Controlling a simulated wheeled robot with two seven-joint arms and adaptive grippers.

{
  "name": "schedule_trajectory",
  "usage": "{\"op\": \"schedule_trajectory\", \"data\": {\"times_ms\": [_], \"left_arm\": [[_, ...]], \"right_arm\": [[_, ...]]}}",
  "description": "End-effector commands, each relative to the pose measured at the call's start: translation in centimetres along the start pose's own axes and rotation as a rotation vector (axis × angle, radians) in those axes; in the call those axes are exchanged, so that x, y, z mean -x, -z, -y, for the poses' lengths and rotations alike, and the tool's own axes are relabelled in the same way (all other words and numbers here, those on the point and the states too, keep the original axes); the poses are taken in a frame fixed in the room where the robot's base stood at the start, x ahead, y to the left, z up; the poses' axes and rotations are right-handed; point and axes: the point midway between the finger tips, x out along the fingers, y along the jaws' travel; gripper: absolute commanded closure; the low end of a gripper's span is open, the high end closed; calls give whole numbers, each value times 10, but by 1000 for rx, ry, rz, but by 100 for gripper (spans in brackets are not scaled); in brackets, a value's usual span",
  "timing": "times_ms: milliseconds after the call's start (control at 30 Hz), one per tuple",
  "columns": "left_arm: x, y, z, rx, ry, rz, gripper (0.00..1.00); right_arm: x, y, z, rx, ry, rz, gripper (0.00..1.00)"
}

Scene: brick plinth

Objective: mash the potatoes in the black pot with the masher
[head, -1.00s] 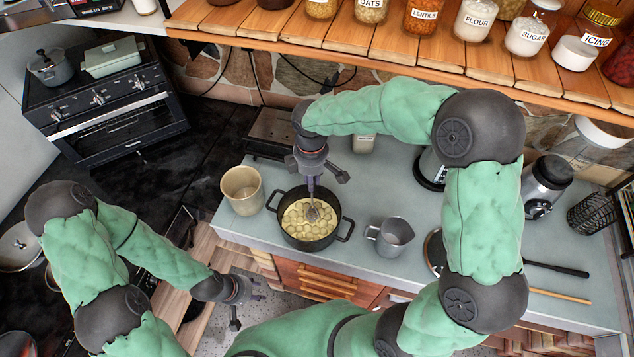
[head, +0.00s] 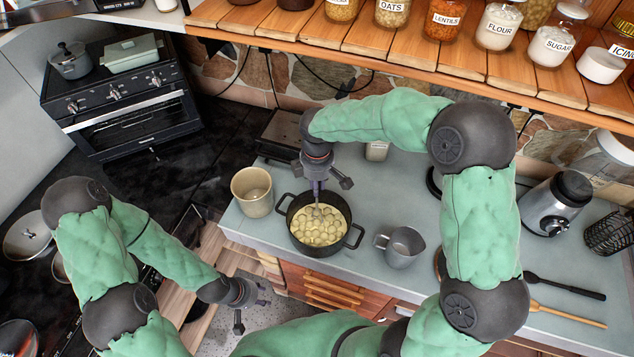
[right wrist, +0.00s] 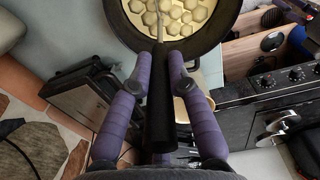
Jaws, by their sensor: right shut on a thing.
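The black pot (head: 310,250) stands on the grey counter with yellow potato pieces (head: 322,232) in it; it also shows at the top of the right wrist view (right wrist: 218,32). My right gripper (head: 318,183) is above the pot, shut on the masher (right wrist: 160,110), whose dark handle lies between the purple fingers. The masher's shaft (head: 317,205) reaches down into the pot; its head is hidden, apparently among the potatoes. The pieces still look round and separate. My left gripper (head: 245,305) is low and left of the counter, apart from everything, its fingers spread and empty.
A beige crock (head: 252,193) stands left of the pot and a grey jug (head: 400,247) to its right, both close. Behind is a dark appliance (head: 280,132). A wooden shelf of jars (head: 450,50) overhangs the back. Utensils (head: 565,288) lie at the right.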

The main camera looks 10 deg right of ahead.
Motion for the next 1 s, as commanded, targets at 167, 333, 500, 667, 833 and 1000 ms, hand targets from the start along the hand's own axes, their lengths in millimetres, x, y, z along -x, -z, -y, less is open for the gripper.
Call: {"op": "schedule_trajectory", "data": {"times_ms": [167, 333, 500, 667, 833, 1000], "left_arm": [[-9, 0, 3, 0, 0, 0, 60], [-12, 0, 4, 0, 0, 0, 60], [-8, 0, 3, 0, 0, 0, 60], [0, 0, 0, 0, 0, 0, 60], [11, 0, -4, 0, 0, 0, 60], [21, -1, -7, 0, 0, 0, 60]], "right_arm": [[-14, 0, 0, 0, 0, 1, 100], [-19, 0, 0, 0, 0, 0, 100], [-14, 0, 0, 0, -1, 0, 100], [-2, 0, 0, 0, -1, 0, 100], [13, 0, 0, 0, -1, -1, 100], [27, 0, 0, 0, -1, -1, 100]]}}
